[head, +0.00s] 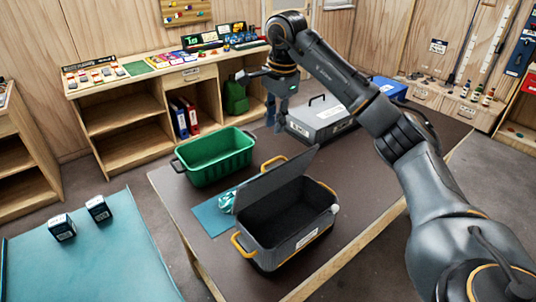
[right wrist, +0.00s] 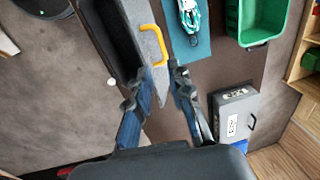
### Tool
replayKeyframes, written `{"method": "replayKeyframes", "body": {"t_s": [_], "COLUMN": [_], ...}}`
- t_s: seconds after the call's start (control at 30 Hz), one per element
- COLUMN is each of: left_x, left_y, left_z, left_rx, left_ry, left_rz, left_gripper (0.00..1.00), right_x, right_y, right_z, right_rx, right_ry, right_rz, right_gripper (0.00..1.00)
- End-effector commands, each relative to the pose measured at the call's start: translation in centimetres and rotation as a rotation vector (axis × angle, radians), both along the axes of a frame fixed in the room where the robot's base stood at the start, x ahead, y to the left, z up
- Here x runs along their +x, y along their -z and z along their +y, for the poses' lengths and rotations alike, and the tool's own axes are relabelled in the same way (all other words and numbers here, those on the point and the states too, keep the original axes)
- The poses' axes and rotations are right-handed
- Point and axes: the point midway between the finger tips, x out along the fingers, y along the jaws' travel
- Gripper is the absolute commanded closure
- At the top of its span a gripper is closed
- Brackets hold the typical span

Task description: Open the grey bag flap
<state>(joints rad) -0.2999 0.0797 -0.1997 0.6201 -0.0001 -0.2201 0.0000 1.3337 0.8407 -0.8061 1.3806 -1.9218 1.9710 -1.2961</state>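The grey bag (head: 290,247) sits on the brown table with its dark inside showing. Its grey flap (head: 270,183) stands raised and tilted along the bag's left side. Yellow handles show around the bag. My right gripper (head: 273,122) is in the air beyond the bag, apart from the flap in the head view. In the right wrist view its fingers (right wrist: 165,72) are spread with nothing held between them. A grey panel of the bag with a yellow handle (right wrist: 153,45) lies just past the fingertips there. My left gripper is not in view.
A green crate (head: 215,158) stands left of the bag. A teal mat (head: 208,216) with white-and-teal gear (head: 227,201) lies beside the bag. A grey case (head: 318,122) stands behind. The table (head: 362,188) is clear right of the bag.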

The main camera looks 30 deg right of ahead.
Motion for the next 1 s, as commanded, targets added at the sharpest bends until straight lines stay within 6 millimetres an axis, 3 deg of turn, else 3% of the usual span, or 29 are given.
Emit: {"method": "replayKeyframes", "body": {"t_s": [0.53, 0.7, 1.0], "left_x": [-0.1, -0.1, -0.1], "left_y": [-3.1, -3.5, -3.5], "left_z": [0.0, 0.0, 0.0], "left_rx": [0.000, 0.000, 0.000], "left_ry": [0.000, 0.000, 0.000], "left_rz": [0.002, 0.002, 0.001], "left_gripper": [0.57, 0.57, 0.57], "right_x": [1.4, 1.6, 1.7], "right_y": [10.4, 11.9, 12.4], "right_z": [0.3, 0.3, 0.3], "right_rx": [0.004, 0.005, 0.004], "right_ry": [-0.002, -0.001, -0.001], "right_rz": [0.003, 0.000, -0.002], "right_gripper": [0.80, 0.80, 0.80]}}
